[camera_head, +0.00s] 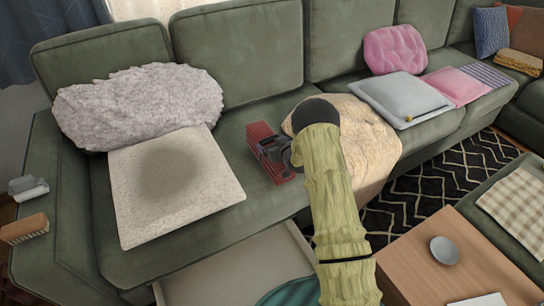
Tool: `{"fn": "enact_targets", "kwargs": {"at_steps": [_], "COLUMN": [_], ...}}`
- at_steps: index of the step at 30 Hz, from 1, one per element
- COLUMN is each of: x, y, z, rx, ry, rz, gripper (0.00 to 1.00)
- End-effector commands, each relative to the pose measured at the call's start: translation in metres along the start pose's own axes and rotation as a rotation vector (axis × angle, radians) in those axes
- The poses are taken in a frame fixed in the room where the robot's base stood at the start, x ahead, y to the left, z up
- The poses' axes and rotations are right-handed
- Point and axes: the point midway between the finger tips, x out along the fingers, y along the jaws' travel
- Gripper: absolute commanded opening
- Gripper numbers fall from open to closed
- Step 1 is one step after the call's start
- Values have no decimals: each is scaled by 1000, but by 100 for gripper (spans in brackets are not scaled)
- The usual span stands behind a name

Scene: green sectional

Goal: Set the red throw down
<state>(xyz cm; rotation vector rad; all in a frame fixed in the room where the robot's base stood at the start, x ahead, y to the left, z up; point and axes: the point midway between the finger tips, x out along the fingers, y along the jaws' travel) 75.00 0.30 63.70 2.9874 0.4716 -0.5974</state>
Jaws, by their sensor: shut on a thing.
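The red throw (261,136) is a small dark red folded block above or on the green sofa seat, left of the beige blanket. My gripper (275,152) is shut on it, with red showing on both sides of the dark jaws. My arm comes up from the lower right and hides part of the beige blanket. I cannot tell whether the throw touches the seat.
The green sofa (252,206) holds a speckled square cushion (180,200) and a grey fluffy pillow (130,105) at left. A beige blanket (372,135) lies right of the gripper, then a grey cushion (400,95). A wooden table (420,262) stands lower right.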

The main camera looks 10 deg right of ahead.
Motion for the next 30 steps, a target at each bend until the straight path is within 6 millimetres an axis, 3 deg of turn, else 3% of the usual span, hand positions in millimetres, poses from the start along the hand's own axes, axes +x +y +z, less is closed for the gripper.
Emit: {"fn": "enact_targets", "kwargs": {"at_steps": [3, 13, 21, 30], "x": [5, 6, 18, 19], "y": [0, -1, 1, 1], "z": [9, 11, 42, 43], "rx": [-1, -2, -1, -1], "ry": [3, 4, 3, 4], "rz": [-1, -2, 0, 0], "gripper": [33, 33, 33, 33]}}
